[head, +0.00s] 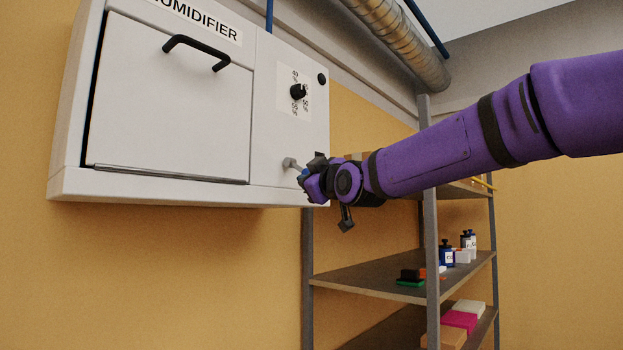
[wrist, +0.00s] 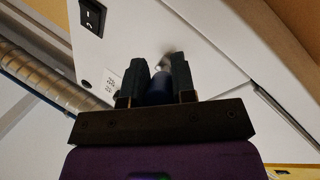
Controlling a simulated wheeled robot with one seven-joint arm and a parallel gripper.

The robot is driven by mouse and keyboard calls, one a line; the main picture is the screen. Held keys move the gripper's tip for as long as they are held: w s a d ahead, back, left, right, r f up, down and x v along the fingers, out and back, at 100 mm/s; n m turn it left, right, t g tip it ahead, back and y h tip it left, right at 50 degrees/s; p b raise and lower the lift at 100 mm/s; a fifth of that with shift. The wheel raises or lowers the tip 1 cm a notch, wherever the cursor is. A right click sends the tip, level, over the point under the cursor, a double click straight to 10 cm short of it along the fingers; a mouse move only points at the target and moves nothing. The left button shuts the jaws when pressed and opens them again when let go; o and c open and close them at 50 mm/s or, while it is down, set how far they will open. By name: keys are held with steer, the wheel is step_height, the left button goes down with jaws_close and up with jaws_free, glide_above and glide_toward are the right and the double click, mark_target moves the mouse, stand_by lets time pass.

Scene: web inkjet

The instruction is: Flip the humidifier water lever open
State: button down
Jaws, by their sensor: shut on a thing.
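The white humidifier (head: 190,110) hangs on the yellow wall, with its label at the top and a large front door on its left part. Its water lever (head: 290,163) sticks out low on the right panel, a grey metal stem with a blue handle. My gripper (head: 309,176) is at the lever and hides most of the handle. In the wrist view my gripper (wrist: 159,72) has one dark finger on each side of the blue handle (wrist: 158,92) and is shut on it. The metal stem shows beyond the fingers.
A dial (head: 298,92) with percent markings sits above the lever. The door has a black handle (head: 196,48). A metal shelf unit (head: 385,275) with bottles and boxes stands below my arm. A black switch (wrist: 92,15) shows in the wrist view. A duct (head: 405,40) runs overhead.

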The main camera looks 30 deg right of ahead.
steer(key=shift+f, duration=0.1)
steer(key=c, duration=0.9)
jaws_free()
steer(key=shift+c, duration=0.2)
steer(key=s+f, duration=0.1)
steer(key=s, duration=0.9)
steer(key=shift+s+d+f, duration=0.25)
steer(key=shift+s+f, duration=0.05)
steer(key=shift+f, duration=0.05)
steer(key=s+f+m+g, duration=0.2)
steer(key=s+f+g, duration=0.3)
steer(key=f, duration=0.4)
steer(key=s+a+f+m+g, duration=0.1)
steer(key=s+f+m+g, duration=0.2)
steer(key=s+f, duration=0.5)
steer(key=s+a+f+m+g, duration=0.1)
steer(key=s+f+m+g, duration=0.2)
steer(key=s+f+g, duration=0.3)
step_height(320, 180, down, 5)
steer(key=shift+s+a+f+g+h, duration=0.15)
steer(key=shift+s+a+g+h, duration=0.15)
steer(key=shift+s, duration=0.2)
